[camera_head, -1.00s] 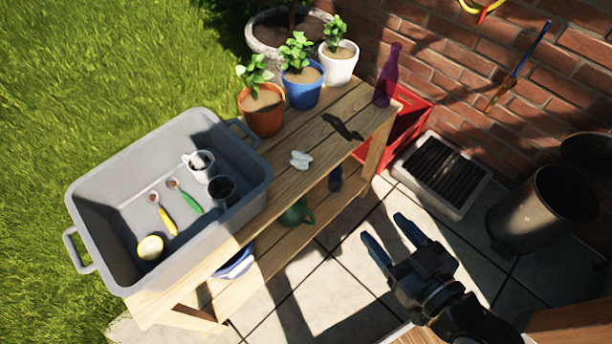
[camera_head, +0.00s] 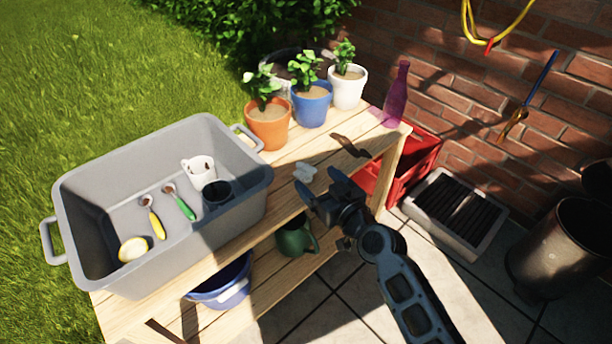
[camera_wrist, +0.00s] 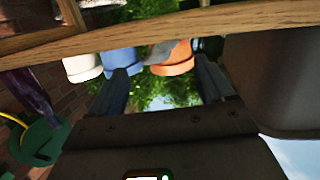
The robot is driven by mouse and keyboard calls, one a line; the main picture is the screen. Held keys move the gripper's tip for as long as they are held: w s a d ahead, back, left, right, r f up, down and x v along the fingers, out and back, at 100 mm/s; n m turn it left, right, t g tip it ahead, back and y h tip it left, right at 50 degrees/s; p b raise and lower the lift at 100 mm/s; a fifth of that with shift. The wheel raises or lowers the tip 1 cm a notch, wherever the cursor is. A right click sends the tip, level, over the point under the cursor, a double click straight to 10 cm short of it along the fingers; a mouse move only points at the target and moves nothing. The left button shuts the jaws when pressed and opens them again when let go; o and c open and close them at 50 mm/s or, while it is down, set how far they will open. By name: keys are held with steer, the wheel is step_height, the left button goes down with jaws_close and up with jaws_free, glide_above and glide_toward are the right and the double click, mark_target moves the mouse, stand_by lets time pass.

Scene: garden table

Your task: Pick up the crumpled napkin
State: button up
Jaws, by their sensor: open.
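The crumpled napkin (camera_head: 305,172) is a small white lump on the wooden table top (camera_head: 285,208), right of the grey tub, near the front edge. My gripper (camera_head: 320,187) is open and empty in front of it in the head view, apart from it as far as I can tell. In the wrist view, which is upside down, my two fingers (camera_wrist: 162,88) are spread beneath the table edge. A greyish lump (camera_wrist: 160,52) between them, before the pots, looks like the napkin.
The grey tub (camera_head: 75,205) holds cups and small tools. Orange (camera_head: 267,128), blue (camera_head: 311,107) and white (camera_head: 348,90) plant pots line the back. A purple bottle (camera_head: 396,97) stands at the right end. A green watering can (camera_head: 293,240) sits on the lower shelf.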

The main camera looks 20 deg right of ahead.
mark_target(310, 177)
steer(key=shift+f+b+x, duration=0.1)
steer(key=shift+b+x, duration=0.05)
steer(key=shift+x, duration=1.45)
steer(key=shift+f+b+x, duration=0.15)
steer(key=shift+x, duration=1.4)
steer(key=shift+a, duration=0.1)
steer(key=shift+c, duration=0.3)
steer(key=c, duration=1)
